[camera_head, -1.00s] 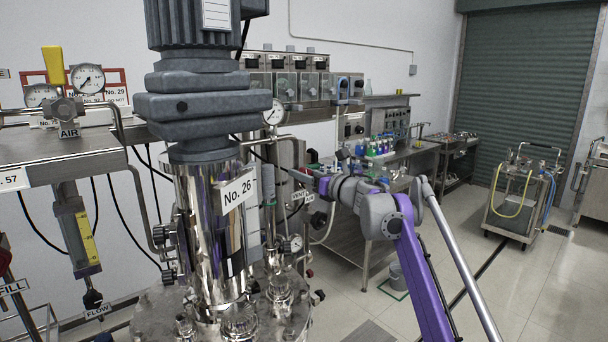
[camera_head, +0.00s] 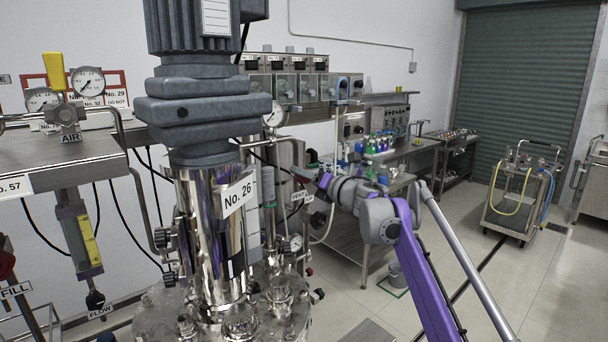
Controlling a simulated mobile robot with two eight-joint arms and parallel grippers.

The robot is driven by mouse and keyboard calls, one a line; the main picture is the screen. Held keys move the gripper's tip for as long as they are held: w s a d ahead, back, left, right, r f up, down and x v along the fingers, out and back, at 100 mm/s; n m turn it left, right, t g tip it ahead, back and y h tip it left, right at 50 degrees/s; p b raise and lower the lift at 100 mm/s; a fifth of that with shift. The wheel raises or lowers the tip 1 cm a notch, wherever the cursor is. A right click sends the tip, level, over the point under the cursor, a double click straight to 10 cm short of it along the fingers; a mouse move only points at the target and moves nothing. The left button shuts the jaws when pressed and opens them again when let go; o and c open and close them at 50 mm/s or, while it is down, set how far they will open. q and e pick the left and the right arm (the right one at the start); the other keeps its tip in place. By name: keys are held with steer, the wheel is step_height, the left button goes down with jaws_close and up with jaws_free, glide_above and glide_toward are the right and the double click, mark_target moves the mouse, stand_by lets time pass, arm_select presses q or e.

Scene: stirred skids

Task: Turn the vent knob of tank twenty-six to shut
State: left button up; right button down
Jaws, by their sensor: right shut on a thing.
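Tank twenty-six (camera_head: 207,245) stands left of centre, a shiny steel column with a "No. 26" plate (camera_head: 239,194) and a grey motor (camera_head: 203,105) on top. A small "VENT" label (camera_head: 300,196) shows to the right of the column. My right gripper (camera_head: 298,173) comes in from the right, just above this label. It is shut on the vent knob, which is mostly hidden by the fingers, so its turn position cannot be read. My left gripper is not in view.
A gauge (camera_head: 275,114) and upright pipes stand close behind the gripper. The lid (camera_head: 155,325) carries several fittings. At left are a steel shelf (camera_head: 70,165) with gauges and a flow meter (camera_head: 80,235). Open floor (camera_head: 425,270) lies at right, before a cart (camera_head: 520,200).

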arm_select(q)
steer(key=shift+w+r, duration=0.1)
arm_select(e)
steer(key=shift+r+m, duration=0.1)
steer(key=shift+m, duration=0.4)
steer(key=shift+c, duration=1.6)
jaws_free()
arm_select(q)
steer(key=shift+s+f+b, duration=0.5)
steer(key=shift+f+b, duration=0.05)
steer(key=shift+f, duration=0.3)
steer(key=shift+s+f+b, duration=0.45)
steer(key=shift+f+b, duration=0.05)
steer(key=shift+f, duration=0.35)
arm_select(e)
steer(key=v, duration=1)
steer(key=shift+s+d, duration=0.2)
steer(key=shift+s, duration=0.1)
